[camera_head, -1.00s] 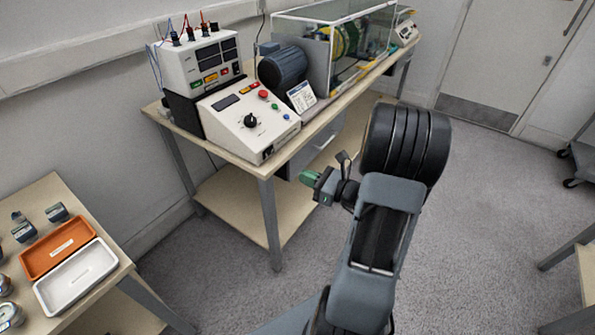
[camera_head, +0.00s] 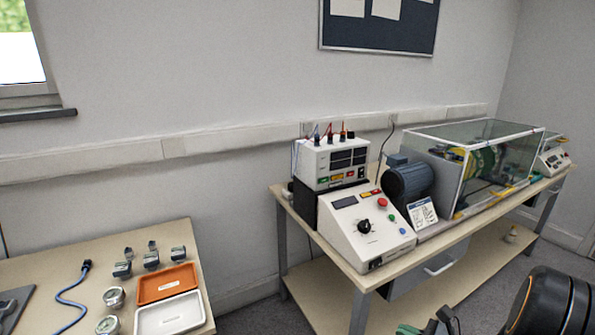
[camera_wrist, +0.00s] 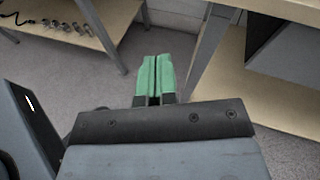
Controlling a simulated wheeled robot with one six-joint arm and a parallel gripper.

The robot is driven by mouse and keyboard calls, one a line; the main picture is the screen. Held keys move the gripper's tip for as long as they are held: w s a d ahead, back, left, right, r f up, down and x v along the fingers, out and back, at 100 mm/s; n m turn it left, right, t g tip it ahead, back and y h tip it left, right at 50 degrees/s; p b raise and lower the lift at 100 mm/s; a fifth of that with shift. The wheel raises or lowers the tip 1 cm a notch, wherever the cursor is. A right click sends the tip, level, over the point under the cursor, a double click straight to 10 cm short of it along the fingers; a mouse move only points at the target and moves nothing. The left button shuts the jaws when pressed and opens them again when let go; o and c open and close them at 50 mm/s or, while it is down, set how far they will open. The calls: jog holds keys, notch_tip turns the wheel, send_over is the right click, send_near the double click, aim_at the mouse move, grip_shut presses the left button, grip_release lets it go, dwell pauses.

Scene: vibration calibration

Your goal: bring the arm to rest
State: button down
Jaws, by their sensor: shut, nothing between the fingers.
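My gripper (camera_wrist: 156,66) shows in the wrist view with its two green fingers side by side, shut and empty. It hangs over bare grey floor, between a bench at the upper left and a bench at the right. In the head view only a bit of the green gripper end (camera_head: 408,329) shows at the bottom edge. A rounded black part of my arm (camera_head: 552,303) fills the lower right corner. The rest of my arm is out of the picture.
The right bench (camera_head: 330,301) holds a control box (camera_head: 362,229), a meter unit (camera_head: 338,162), a motor (camera_head: 407,181) and a glass-walled rig (camera_head: 485,165). The left bench (camera_head: 50,270) holds an orange tray (camera_head: 167,284), a white tray (camera_head: 170,316) and several small devices.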

jog(key=s+a+r+n+g+h+p, duration=0.55)
jog(key=s+r+n+g+p, duration=0.35)
jog(key=n, duration=0.7)
jog(key=a+r+n+t+h+p, duration=0.1)
jog(key=a+r+n+h+p, duration=0.1)
jog(key=r+n, duration=0.2)
jog(key=w+a+r+n+t+h+p, duration=0.1)
jog(key=a+r+n+h+p, duration=0.2)
jog(key=r, duration=0.7)
jog(key=shift+w+r+n, duration=0.25)
jog(key=shift+r+n, duration=0.05)
jog(key=shift+n, duration=0.9)
jog(key=shift+a, duration=0.1)
